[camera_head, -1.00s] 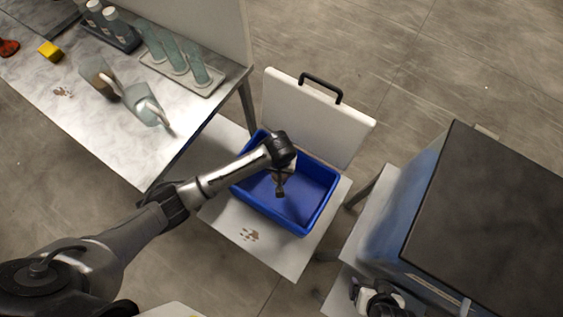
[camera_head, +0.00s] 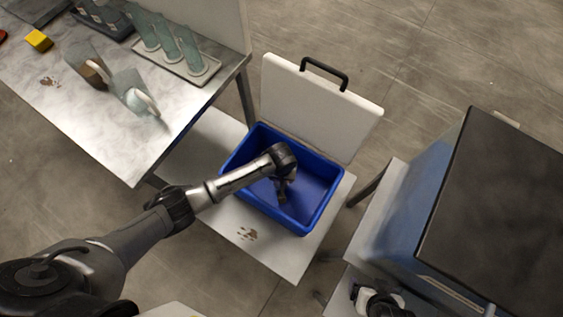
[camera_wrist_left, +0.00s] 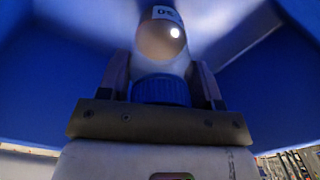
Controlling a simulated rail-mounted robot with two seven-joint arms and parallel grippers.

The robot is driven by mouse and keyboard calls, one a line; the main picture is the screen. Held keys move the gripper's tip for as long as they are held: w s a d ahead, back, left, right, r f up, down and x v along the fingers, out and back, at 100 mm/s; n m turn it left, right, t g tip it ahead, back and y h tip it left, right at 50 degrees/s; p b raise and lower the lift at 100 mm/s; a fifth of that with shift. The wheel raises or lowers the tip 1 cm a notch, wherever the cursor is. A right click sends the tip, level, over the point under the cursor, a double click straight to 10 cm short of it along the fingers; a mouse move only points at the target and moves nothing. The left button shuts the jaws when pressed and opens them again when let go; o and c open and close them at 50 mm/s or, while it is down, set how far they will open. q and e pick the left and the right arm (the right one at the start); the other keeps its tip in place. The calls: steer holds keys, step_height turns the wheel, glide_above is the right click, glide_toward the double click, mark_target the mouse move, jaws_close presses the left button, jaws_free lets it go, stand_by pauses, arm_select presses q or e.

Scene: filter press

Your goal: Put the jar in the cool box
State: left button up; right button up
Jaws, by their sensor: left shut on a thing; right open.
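The cool box (camera_head: 322,216) is a blue open tub with its white lid (camera_head: 320,105) raised at the back. My left gripper (camera_head: 283,190) reaches down inside its rim. In the left wrist view my left gripper (camera_wrist_left: 162,84) is shut on the blue cap of the jar (camera_wrist_left: 165,38), which has a white label and brown contents. Blue walls surround the jar there. I cannot tell whether it touches the floor of the box. In the head view the jar is mostly hidden by the gripper. My right gripper (camera_head: 377,300) is open at the bottom edge, away from the box.
The box stands on a low pale table (camera_head: 270,258). A marble-topped bench (camera_head: 100,120) at the left holds glassware, a rack of tubes (camera_head: 185,62) and a yellow block (camera_head: 39,40). A large dark-topped blue cabinet (camera_head: 500,215) stands at the right.

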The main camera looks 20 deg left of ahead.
arm_select(q)
step_height(320, 180, down, 2)
steer(key=shift+f+b, duration=0.1)
steer(key=shift+b, duration=0.2)
steer(key=o, duration=1)
steer(key=shift+f, duration=0.1)
step_height(320, 180, up, 11)
steer(key=p, duration=0.4)
steer(key=shift+r+p, duration=0.35)
steer(key=shift+r, duration=0.3)
